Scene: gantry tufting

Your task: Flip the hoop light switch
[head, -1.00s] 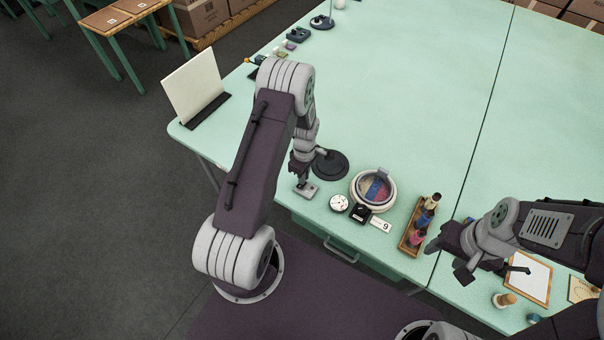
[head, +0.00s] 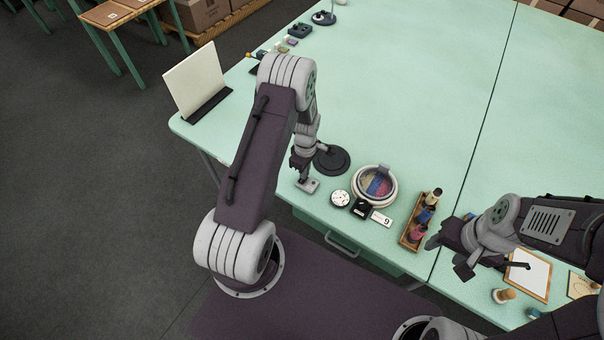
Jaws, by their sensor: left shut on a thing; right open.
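The light switch (head: 309,186) is a small grey plate on the near edge of the mint-green table. My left gripper (head: 303,177) points down at it, shut on what looks like its lever. The fingers hide the lever, so its position cannot be told. The round hoop (head: 391,185) with a pale rim and coloured patches inside lies to the right of the switch. A black round base (head: 332,160) stands just behind the switch, partly covered by my arm. My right gripper (head: 449,256) is open and empty over the table's right part.
A white dial (head: 340,198), a small black box (head: 361,208) and a card marked 9 (head: 381,217) lie before the hoop. A wooden tray (head: 407,239) of bottles stands right of them. A white panel (head: 193,78) stands at the left edge. The table's middle is clear.

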